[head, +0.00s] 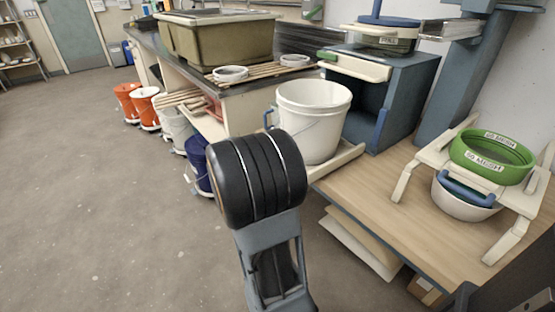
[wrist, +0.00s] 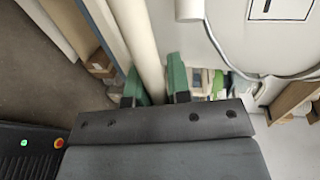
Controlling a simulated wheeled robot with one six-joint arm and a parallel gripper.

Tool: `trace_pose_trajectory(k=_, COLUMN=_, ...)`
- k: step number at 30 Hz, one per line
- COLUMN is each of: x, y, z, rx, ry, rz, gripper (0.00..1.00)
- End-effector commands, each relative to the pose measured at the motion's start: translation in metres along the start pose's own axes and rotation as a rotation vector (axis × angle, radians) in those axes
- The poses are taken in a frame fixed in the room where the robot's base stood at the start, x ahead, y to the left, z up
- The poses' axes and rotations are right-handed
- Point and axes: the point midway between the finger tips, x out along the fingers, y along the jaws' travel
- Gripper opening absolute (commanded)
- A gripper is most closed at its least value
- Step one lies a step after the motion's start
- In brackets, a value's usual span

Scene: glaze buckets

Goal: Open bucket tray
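A white bucket (head: 314,120) with a wire handle stands upright at the front left of the wooden worktop in the head view. Beneath it is a cream bucket tray (head: 345,158), in front of an open-fronted blue cabinet (head: 405,90). A blue upright bar (head: 380,131) stands at the cabinet's front. The head view shows my arm in front of the bucket, but not my gripper's fingers. In the wrist view my gripper (wrist: 155,82) has two green fingertips spread apart. A pale bar shows between and beyond them; I see no grip on it.
A green sieve (head: 492,158) sits above a white bowl (head: 465,200) on a cream stand at the right. Orange buckets (head: 128,99) and a dark blue bucket (head: 198,160) stand along the left bench. Open floor lies at the left.

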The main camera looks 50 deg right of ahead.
Motion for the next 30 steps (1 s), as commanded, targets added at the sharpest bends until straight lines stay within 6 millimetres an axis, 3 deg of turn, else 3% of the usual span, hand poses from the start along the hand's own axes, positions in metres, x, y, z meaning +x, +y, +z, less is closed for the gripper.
trace_pose_trajectory(k=9, x=-0.001, y=0.000, z=0.001, rx=0.000, ry=-0.002, rz=0.000, gripper=0.25)
trace_pose_trajectory(k=13, x=-0.011, y=-0.001, z=0.001, rx=0.000, ry=-0.004, rz=0.000, gripper=0.25)
trace_pose_trajectory(k=30, x=-0.116, y=-0.001, z=0.001, rx=0.000, ry=-0.005, rz=-0.001, gripper=0.25)
